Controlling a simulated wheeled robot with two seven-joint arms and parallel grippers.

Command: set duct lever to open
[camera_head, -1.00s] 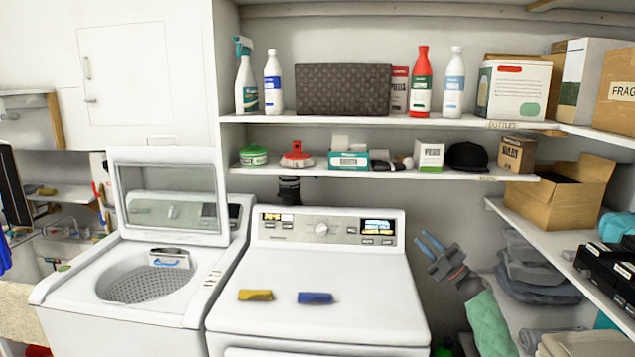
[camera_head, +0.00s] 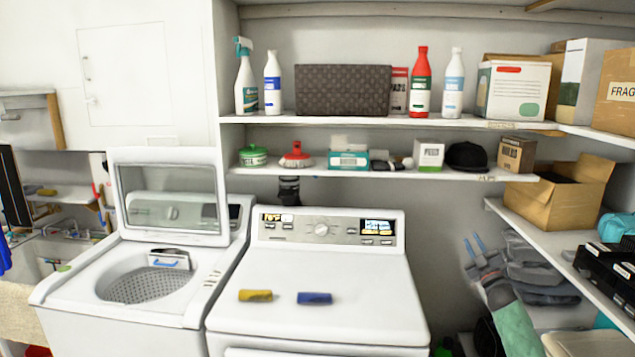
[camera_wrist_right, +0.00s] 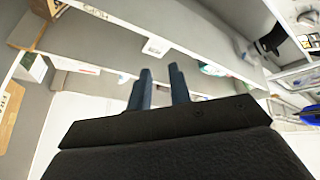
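A dark duct (camera_head: 289,190) shows on the wall behind the dryer (camera_head: 318,272), just under the lower shelf. Its lower end is hidden by the dryer's panel, and I cannot make out a lever on it or how one is set. My right gripper (camera_head: 474,244) is to the right of the dryer, in front of the side shelves and well apart from the duct. Its two blue fingers are apart with nothing between them. They also show in the right wrist view (camera_wrist_right: 159,90), with white shelf edges beyond. My left gripper is not in view.
The washer (camera_head: 120,285) stands left with its lid up. A yellow object (camera_head: 255,295) and a blue object (camera_head: 314,298) lie on the dryer. The lower shelf (camera_head: 390,174) holds several items above it. Side shelves with folded cloths (camera_head: 540,275) are close to my right arm.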

